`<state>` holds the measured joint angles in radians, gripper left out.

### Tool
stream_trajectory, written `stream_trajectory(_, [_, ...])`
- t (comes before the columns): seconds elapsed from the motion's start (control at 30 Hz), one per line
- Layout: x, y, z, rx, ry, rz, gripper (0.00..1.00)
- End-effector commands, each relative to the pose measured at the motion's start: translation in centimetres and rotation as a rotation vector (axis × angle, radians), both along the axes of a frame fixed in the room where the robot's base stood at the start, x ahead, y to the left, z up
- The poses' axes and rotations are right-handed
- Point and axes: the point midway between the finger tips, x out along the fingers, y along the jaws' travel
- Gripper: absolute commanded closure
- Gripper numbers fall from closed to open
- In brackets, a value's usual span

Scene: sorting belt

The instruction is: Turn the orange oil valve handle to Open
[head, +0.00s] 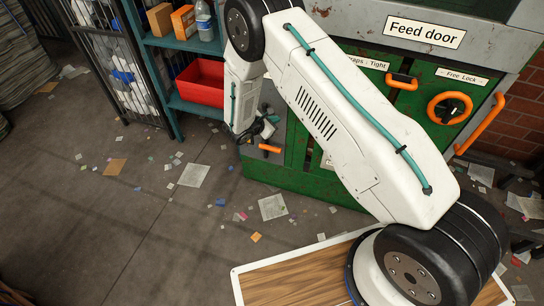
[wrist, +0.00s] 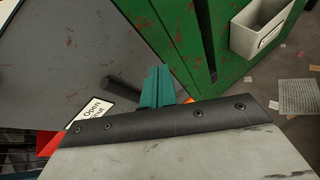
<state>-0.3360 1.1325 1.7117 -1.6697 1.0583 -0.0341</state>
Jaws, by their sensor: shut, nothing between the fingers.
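The orange oil valve handle (head: 270,149) shows low beside the grey and green machine in the head view, just below my gripper (head: 265,128). In the wrist view a small orange piece (wrist: 188,100), probably this handle, shows right of my teal fingers (wrist: 158,85); most of it is hidden behind the dark wrist edge. The fingers are together, with nothing seen between them. I cannot tell whether they touch the handle. A white label reading Open and Shut (wrist: 92,111) is on the grey panel left of the fingers, partly covered. The handle's exact setting is hidden.
A teal shelf with a red bin (head: 201,82) stands left of my arm. The Feed door sign (head: 425,32), an orange ring knob (head: 451,107) and orange handles are on the machine at right. A pale box (wrist: 262,27) hangs on the green panel. Scraps litter the open floor.

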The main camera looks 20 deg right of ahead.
Motion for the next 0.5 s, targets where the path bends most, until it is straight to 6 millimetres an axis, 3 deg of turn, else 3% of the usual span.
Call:
stream_trajectory(0.03, [-0.4,0.9,-4.0,-0.026,0.042,0.07,1.0])
stream_trajectory(0.2, [-2.0,3.7,-14.4,-0.086,0.145,0.287,1.0])
stream_trajectory(0.33, [-3.8,4.9,-19.9,-0.113,0.2,0.404,1.0])
stream_trajectory(0.5, [-5.2,5.7,-23.4,-0.129,0.236,0.482,1.0])
